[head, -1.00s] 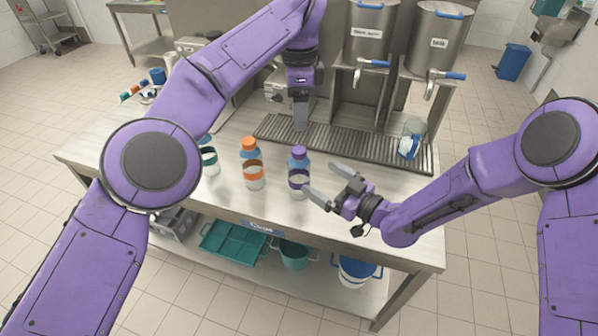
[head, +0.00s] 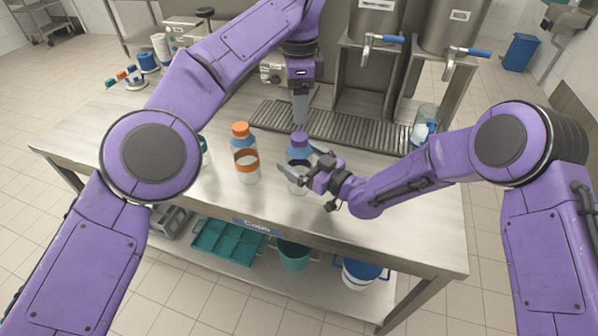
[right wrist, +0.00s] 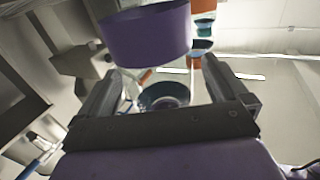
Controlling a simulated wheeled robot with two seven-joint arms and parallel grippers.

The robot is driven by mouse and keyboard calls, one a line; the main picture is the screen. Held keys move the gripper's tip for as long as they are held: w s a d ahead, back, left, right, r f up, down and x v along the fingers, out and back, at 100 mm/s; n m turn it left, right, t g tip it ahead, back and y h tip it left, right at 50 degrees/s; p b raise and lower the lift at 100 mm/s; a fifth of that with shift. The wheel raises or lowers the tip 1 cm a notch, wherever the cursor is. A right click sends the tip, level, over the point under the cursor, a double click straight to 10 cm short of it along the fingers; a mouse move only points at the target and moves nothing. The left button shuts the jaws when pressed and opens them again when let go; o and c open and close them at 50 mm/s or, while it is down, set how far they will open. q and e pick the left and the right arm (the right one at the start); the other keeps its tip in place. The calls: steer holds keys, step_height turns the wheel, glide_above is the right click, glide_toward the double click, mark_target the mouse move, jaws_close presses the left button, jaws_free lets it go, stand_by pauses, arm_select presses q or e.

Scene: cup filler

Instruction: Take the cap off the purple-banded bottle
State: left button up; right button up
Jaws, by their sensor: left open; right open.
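The purple-banded bottle stands upright on the counter in the head view, with its purple cap (head: 299,138) on top and its clear lower body (head: 298,187) partly hidden by my right gripper. My right gripper (head: 299,161) is open, with its fingers around or beside the bottle's middle. I cannot tell whether they touch it. In the right wrist view the open fingers (right wrist: 162,80) show, with a large purple curved surface, likely the bottle's band (right wrist: 145,36), close ahead. My left gripper (head: 300,119) points down just above the cap, open, with its fingers seen edge-on.
An orange-capped bottle (head: 246,160) stands just left; another bottle is mostly hidden behind my left arm. A drip grate (head: 350,128) and dispensers with blue-handled taps (head: 383,40) stand behind. The counter (head: 400,220) is clear at the front right. Teal trays (head: 228,243) lie below.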

mark_target(299, 136)
steer(key=shift+x, duration=1.25)
steer(key=c, duration=1.7)
arm_select(q)
steer(key=shift+r, duration=0.1)
arm_select(e)
jaws_close()
arm_select(q)
steer(key=m, duration=1.2)
steer(key=shift+m, duration=0.3)
steer(key=m, duration=0.5)
steer(key=shift+m, duration=0.4)
steer(key=m, duration=2.2)
steer(key=shift+f, duration=0.4)
step_height(299, 136, down, 8)
steer(key=shift+r, duration=0.25)
